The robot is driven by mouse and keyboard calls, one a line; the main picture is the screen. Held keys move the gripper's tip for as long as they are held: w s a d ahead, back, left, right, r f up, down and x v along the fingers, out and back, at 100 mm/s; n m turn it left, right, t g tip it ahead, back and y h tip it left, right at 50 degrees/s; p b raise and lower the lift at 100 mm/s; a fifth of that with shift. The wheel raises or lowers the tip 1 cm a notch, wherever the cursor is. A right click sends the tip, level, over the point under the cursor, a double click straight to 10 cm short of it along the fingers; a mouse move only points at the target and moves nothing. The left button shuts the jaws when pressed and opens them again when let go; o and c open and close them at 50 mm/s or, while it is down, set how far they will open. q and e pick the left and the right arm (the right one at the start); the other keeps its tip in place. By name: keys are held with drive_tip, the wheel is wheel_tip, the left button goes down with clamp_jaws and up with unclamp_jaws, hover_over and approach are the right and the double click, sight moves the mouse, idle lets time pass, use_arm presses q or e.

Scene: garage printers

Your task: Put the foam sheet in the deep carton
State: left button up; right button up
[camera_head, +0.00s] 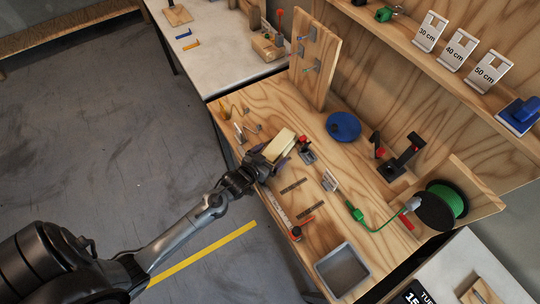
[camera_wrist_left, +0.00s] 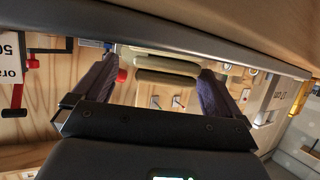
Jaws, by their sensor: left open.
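A pale cream slab (camera_head: 280,144), which looks like the foam sheet, is at the near edge of the wooden workbench, at the end of my left arm. My left gripper (camera_head: 271,161) is open right beside it. In the left wrist view the slab shows as cream bars (camera_wrist_left: 167,76) between the two open fingers; I cannot tell whether they touch it. I cannot pick out a deep carton for certain. My right gripper is not in view.
The wooden workbench (camera_head: 322,206) carries a grey tray (camera_head: 343,270), a blue disc (camera_head: 343,126), a green filament spool (camera_head: 441,206) and several small tools. An upright wooden tool board (camera_head: 315,66) stands behind the slab. A white table (camera_head: 222,42) adjoins at the back left.

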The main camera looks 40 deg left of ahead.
use_arm(q)
drive_tip(key=s+d+r+g, duration=0.2)
drive_tip(key=s+d, duration=0.1)
drive_tip(key=s, duration=0.5)
drive_tip(key=s+d+r+m+g+p, duration=0.1)
drive_tip(key=s+d+r+g, duration=0.1)
drive_tip(key=s, duration=0.6)
drive_tip(key=shift+d+r+g+h, duration=0.4)
drive_tip(key=shift+r+g, duration=0.05)
drive_tip(key=shift+g, duration=0.05)
drive_tip(key=s+d+r+g, duration=0.1)
drive_tip(key=s, duration=0.2)
drive_tip(key=s+d+r+m+g, duration=0.1)
drive_tip(key=s+g, duration=0.1)
drive_tip(key=s+d+r+g, duration=0.1)
drive_tip(key=s+g, duration=0.1)
drive_tip(key=s, duration=0.1)
drive_tip(key=shift+s+d+m, duration=0.1)
drive_tip(key=shift+s+m, duration=0.2)
